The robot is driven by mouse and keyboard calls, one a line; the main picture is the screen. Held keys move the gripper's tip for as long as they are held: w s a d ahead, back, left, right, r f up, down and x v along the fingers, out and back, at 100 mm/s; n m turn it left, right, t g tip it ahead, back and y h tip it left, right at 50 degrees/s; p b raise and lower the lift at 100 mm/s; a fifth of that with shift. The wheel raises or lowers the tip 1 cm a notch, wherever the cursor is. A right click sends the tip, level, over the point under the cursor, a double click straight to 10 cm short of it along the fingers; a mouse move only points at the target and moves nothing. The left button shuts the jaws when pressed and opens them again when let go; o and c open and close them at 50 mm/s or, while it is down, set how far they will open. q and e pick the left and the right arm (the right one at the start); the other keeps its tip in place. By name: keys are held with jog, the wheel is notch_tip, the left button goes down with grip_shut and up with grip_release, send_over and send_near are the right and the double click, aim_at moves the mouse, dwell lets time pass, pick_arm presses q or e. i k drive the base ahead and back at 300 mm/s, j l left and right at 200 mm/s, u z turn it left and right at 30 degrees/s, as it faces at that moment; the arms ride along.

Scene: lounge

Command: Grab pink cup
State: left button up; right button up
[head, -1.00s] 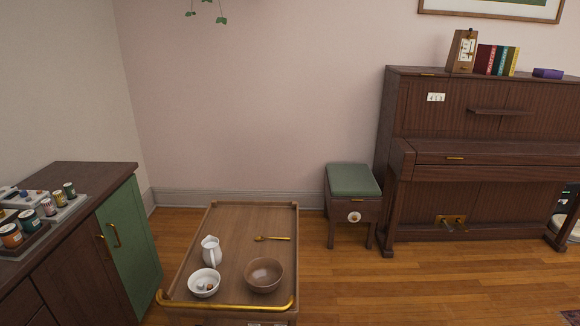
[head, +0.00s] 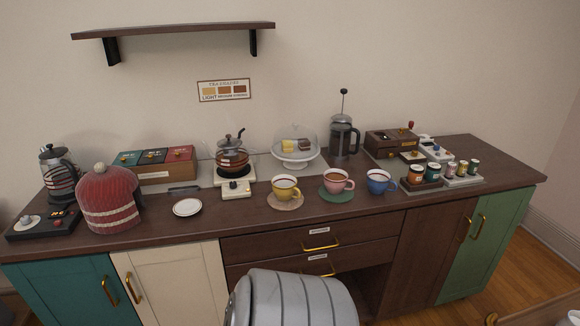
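The pink cup (head: 337,181) stands upright on a round green coaster (head: 350,195) near the front edge of the dark wood counter. Its handle points right. A yellow cup (head: 285,188) stands to its left on a tan coaster, and a blue cup (head: 379,182) stands close on its right. Neither of my grippers shows in the head view.
A French press (head: 343,138) stands behind the pink cup, and a glass-domed cake stand (head: 296,150) behind the yellow one. Small jars (head: 416,174) stand right of the blue cup. A red tea cosy (head: 108,199) and white saucer (head: 187,208) are left. A grey ribbed object (head: 290,298) is below.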

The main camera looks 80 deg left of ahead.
aim_at(339, 184)
jog(key=u, duration=2.4)
